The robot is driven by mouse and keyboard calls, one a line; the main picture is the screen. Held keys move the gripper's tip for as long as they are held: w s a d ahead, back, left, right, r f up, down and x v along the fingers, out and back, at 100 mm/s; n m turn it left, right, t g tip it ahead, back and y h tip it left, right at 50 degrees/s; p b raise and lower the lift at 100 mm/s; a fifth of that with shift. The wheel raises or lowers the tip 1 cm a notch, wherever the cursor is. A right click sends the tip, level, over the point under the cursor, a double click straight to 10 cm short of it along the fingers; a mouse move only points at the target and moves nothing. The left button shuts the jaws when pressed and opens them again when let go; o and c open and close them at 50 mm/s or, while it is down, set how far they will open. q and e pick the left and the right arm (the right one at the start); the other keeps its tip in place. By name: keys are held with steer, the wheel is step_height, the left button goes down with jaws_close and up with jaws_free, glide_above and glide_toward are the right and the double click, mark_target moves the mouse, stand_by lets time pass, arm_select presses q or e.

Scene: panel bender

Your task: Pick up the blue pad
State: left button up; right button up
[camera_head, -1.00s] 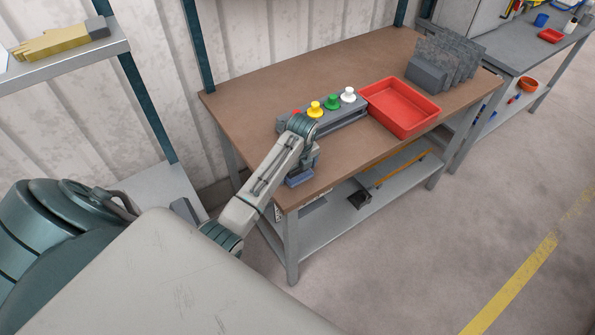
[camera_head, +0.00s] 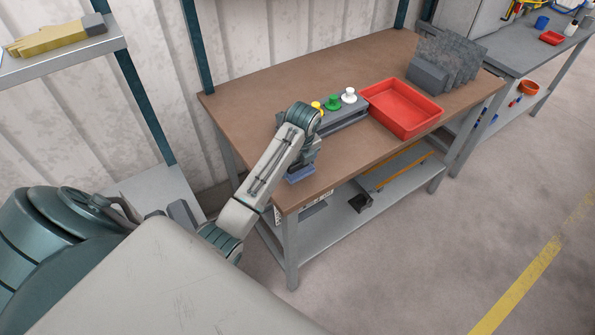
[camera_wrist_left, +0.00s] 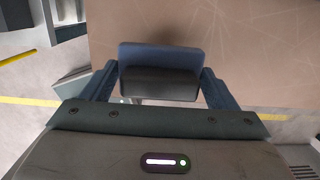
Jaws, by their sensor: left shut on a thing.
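The blue pad (camera_wrist_left: 158,56) is a small blue block with a dark side; in the left wrist view it sits between the two fingers of my left gripper (camera_wrist_left: 158,85). In the head view the pad (camera_head: 300,175) shows at the near left corner of the brown bench top (camera_head: 255,92), below my left gripper (camera_head: 303,166). My left gripper is shut on the pad. Whether the pad still touches the bench top is hard to tell. My right gripper is not in view.
A grey holder (camera_head: 345,119) with yellow, green and white knobs stands behind my left gripper, partly hidden by my arm. A red tray (camera_head: 401,108) lies to its right. A grey slotted rack (camera_head: 428,76) stands at the back right. The bench's front edge is close to the pad.

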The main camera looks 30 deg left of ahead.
arm_select(q)
steer(key=s+d, duration=0.1)
steer(key=s+d+b, duration=0.1)
steer(key=s+d, duration=0.1)
steer(key=shift+s+f, duration=0.2)
steer(key=shift+s, duration=0.05)
steer(key=s+d+r+p, duration=0.1)
steer(key=s+d+p, duration=0.1)
steer(key=s+d, duration=0.4)
steer(key=shift+s+d+r+p, duration=0.3)
steer(key=shift+s+d+p, duration=0.1)
steer(key=shift+s, duration=0.6)
